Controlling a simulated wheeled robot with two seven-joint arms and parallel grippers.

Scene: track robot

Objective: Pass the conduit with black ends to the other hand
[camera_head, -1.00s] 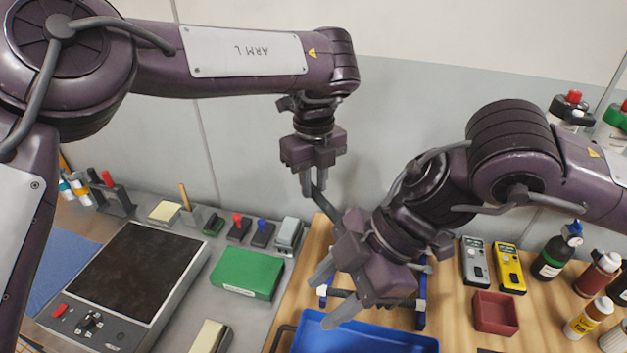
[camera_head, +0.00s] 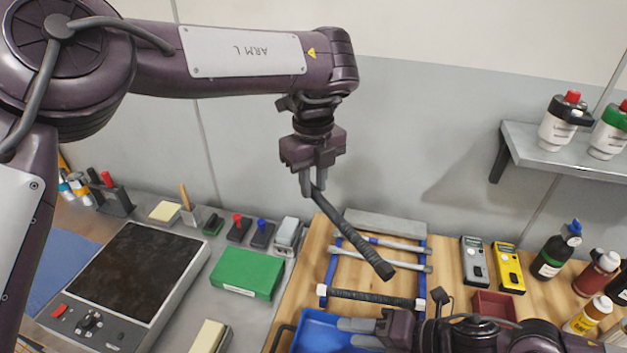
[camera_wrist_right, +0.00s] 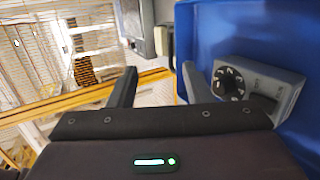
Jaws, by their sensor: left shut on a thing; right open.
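My left gripper (camera_head: 318,187) is shut on the upper end of a dark grey conduit (camera_head: 348,230) with a black lower end. The conduit hangs tilted in the air, sloping down to the right above the blue rack. Its upper end is partly hidden between the fingers. My right gripper (camera_head: 353,332) is low at the front over the blue tray, well below the conduit and apart from it. In the right wrist view its fingers (camera_wrist_right: 157,88) are spread with nothing between them.
A blue rack (camera_head: 332,268) holds light grey conduits and a dark conduit with white ends (camera_head: 370,297). The blue tray (camera_head: 312,330) is in front; a grey device with a dial (camera_wrist_right: 255,90) shows in the right wrist view. Meters, bottles and a red bin (camera_head: 490,303) stand right.

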